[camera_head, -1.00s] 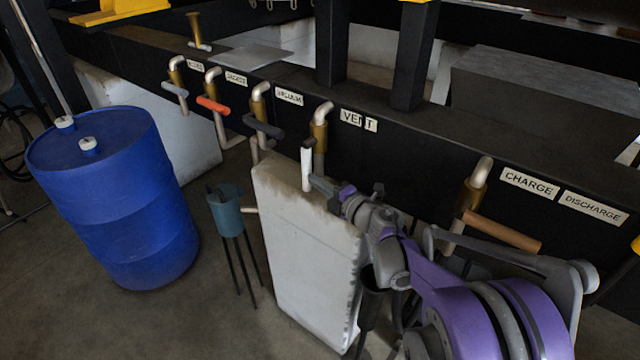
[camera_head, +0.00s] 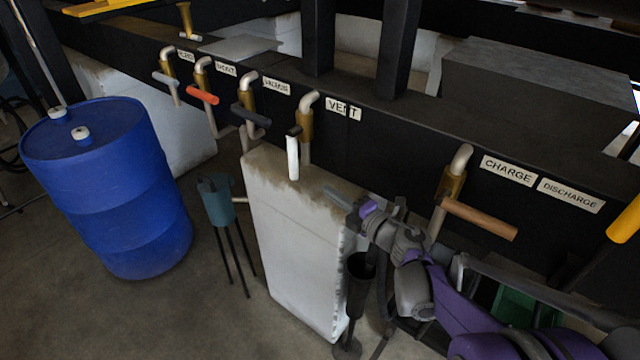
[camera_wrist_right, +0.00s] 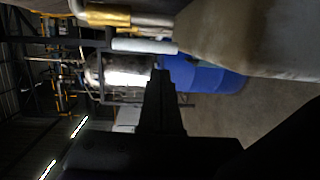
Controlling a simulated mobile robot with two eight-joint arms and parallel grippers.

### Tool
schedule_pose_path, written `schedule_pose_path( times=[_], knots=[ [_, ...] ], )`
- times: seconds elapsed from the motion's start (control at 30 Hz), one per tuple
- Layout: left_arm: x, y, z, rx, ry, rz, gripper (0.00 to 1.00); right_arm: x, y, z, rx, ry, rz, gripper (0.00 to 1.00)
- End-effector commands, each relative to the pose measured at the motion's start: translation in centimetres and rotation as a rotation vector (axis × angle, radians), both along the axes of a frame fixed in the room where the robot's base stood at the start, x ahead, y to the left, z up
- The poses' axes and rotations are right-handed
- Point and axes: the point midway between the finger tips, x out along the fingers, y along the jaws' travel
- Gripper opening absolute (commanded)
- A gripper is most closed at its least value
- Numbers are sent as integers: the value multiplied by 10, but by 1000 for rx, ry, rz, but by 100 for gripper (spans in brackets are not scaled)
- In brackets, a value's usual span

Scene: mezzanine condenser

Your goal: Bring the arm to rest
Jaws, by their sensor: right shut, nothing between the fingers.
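My right arm (camera_head: 410,265), purple and grey, comes in from the lower right in the head view. Its gripper (camera_head: 338,197) is shut and empty, in front of the beam and above the right end of the white block. The white valve handle (camera_head: 292,158) under the VENT label hangs down to the left of the gripper, apart from it. In the right wrist view the dark shut fingers (camera_wrist_right: 161,85) point up the picture, and the white handle (camera_wrist_right: 145,46) lies beyond their tips. My left gripper is out of view.
A stained white block (camera_head: 300,245) stands below the gripper. A blue drum (camera_head: 110,190) and a teal funnel on legs (camera_head: 216,205) stand to the left. A tan handle (camera_head: 480,219) sticks out near the CHARGE label (camera_head: 508,170), close to my arm. Floor shows between drum and block.

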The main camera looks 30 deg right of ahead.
Motion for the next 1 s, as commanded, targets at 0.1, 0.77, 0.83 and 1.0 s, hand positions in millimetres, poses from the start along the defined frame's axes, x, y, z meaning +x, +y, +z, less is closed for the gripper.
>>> schedule_pose_path(
  times=[0.1,0.77,0.83,1.0],
  knots=[
    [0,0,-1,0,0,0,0,-15,-4,0,0,0,-3,0],
    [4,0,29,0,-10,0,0,-32,-6,65,472,-42,-412,0],
    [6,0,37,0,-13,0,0,-46,-3,60,633,12,-533,0],
    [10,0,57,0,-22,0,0,-99,32,16,994,279,-794,0]
  ],
)
